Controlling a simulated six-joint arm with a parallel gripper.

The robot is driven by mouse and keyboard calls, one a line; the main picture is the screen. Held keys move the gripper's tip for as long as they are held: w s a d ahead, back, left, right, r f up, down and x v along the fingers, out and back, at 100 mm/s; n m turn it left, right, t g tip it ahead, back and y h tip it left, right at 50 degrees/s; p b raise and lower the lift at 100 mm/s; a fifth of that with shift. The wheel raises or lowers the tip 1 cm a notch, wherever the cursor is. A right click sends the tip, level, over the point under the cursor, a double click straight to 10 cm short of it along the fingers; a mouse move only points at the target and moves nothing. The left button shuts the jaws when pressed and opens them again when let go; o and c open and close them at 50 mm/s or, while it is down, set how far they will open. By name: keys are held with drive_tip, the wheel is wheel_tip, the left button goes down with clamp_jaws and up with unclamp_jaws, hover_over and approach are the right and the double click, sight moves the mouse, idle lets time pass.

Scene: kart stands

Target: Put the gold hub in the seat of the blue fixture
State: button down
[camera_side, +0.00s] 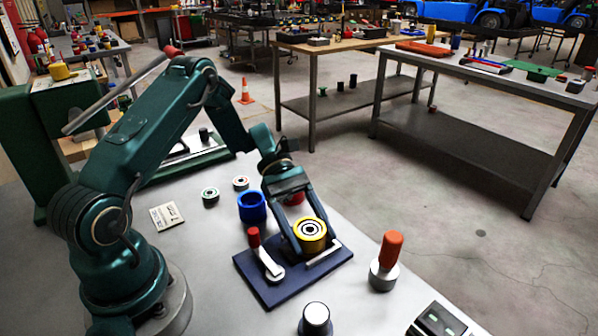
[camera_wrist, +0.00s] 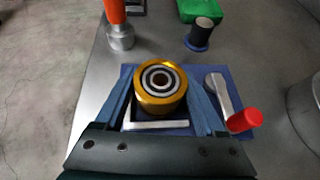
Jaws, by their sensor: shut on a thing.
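The gold hub (camera_side: 312,243), a short cylinder with a ringed dark-centred top, is between the two fingers of my gripper (camera_side: 309,228). The gripper is shut on it, and the hub looks upright. In the wrist view the hub (camera_wrist: 152,100) shows between both fingers (camera_wrist: 160,86). The blue fixture (camera_side: 278,291) is a flat dark-blue plate below the hub, with a red-handled metal lever (camera_side: 268,262) and a pale metal bar (camera_side: 324,254). The plate also shows in the wrist view (camera_wrist: 198,73). The hub hides the seat; I cannot tell whether the hub touches it.
A blue ring (camera_side: 252,207) and a partly hidden red part stand behind the fixture. An orange-handled tool (camera_side: 388,257) stands right, and a white-topped dark cylinder (camera_side: 316,317) in front. Small ringed parts (camera_side: 210,196) and a card (camera_side: 167,215) lie left.

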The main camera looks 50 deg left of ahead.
drive_tip(key=shift+f, duration=0.1)
unclamp_jaws()
drive_tip(key=v, duration=1.2)
drive_tip(key=s+d+r+m+y, duration=0.4)
drive_tip(key=d+r+m+y, duration=0.3)
drive_tip(key=s+d+r+m+t+y, duration=0.1)
drive_tip(key=s+d+m+t+y, duration=0.2)
drive_tip(key=s+m, duration=0.6)
drive_tip(key=shift+s+m+t+y, duration=0.4)
drive_tip(key=shift+t+y, duration=0.7)
drive_tip(key=shift+t, duration=0.8)
